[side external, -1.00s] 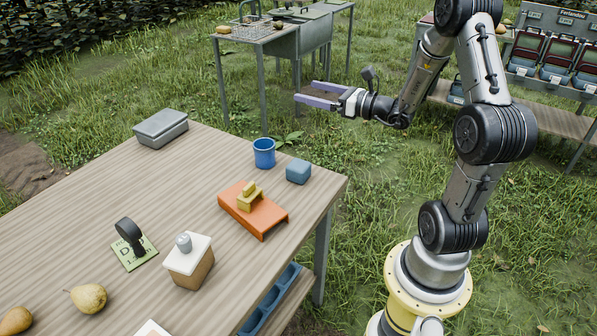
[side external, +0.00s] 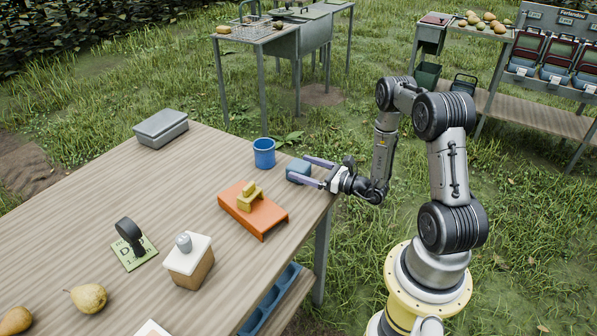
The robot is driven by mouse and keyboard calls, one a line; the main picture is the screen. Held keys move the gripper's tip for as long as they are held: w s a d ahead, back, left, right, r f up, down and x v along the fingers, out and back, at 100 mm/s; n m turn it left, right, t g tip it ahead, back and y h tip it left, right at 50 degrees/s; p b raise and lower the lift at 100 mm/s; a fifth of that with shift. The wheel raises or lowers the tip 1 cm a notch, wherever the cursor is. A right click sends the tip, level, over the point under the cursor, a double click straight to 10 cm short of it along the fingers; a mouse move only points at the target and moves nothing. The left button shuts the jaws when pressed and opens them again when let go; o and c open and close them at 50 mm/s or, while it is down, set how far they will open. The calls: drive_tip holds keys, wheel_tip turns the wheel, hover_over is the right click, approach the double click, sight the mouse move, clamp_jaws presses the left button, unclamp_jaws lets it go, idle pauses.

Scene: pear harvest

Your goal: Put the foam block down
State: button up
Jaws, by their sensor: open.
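A small blue block (side external: 297,169), which looks like the foam block, sits on the wooden table (side external: 210,160) near its right corner. My gripper (side external: 298,168) is open and comes in from the right at the table's edge. Its two pale purple fingers lie on either side of the block, one behind it and one in front. I cannot tell whether either finger touches the block. The front finger hides part of the block's lower side.
A blue cup (side external: 264,153) stands just left of the block. An orange stand (side external: 265,219) with a yellow piece (side external: 249,197) is in front.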

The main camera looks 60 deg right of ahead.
sight(290, 162)
drive_tip(key=w, duration=0.5)
drive_tip(key=shift+w+a, duration=0.15)
drive_tip(key=shift+w, duration=0.1)
drive_tip(key=c, duration=1.4)
drive_tip(key=shift+o, duration=0.2)
drive_tip(key=shift+r, duration=0.15)
